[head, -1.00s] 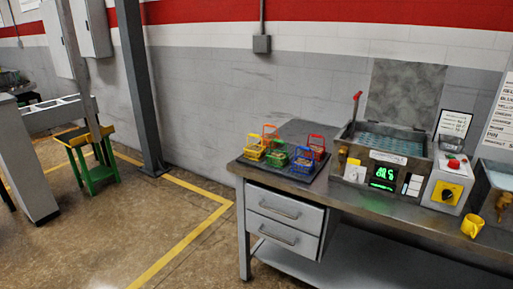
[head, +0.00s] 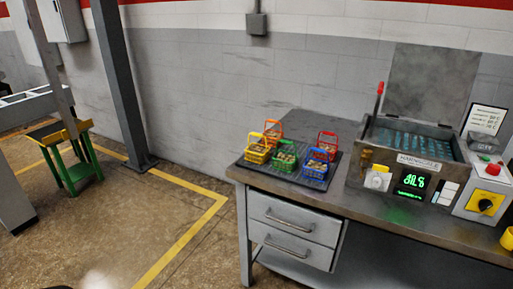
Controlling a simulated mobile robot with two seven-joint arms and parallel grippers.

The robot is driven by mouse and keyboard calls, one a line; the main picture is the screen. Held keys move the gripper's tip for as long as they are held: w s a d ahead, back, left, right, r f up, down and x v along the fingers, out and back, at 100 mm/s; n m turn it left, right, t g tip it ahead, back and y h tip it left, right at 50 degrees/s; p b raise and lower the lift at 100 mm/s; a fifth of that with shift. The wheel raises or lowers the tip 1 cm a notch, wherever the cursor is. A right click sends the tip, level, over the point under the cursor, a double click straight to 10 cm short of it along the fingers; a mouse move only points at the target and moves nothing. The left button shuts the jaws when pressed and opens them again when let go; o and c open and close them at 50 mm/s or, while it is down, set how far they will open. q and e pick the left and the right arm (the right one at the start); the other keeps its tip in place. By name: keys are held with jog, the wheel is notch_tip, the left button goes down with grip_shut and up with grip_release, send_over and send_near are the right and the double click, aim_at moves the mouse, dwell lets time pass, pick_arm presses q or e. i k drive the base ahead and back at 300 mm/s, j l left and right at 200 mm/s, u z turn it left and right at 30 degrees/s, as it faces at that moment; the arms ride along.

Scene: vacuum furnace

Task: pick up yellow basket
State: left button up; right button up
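The yellow basket (head: 257,149) stands upright on a dark mat (head: 262,171) at the left end of the metal workbench. It is the leftmost of several small baskets grouped there and has a raised handle. An orange basket (head: 273,132) stands behind it, a green basket (head: 285,157) to its right, and a blue basket (head: 316,166) and a red basket (head: 327,143) farther right. The baskets hold small brownish contents. Neither of my grippers shows in the head view.
The workbench (head: 375,207) has drawers (head: 292,235) below its left end. A tank machine (head: 412,160) with a green display stands right of the baskets. A grey post (head: 121,85) and a green-legged stand (head: 70,160) are at left. The floor before the bench is open.

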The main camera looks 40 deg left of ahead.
aim_at(255, 153)
jog(key=i+j+z, duration=0.15)
jog(key=j, duration=1.05)
jog(key=i+j+z, duration=0.15)
jog(key=j, duration=1.1)
jog(key=i+j+z, duration=0.15)
jog(key=j, duration=1.1)
jog(key=k, duration=0.05)
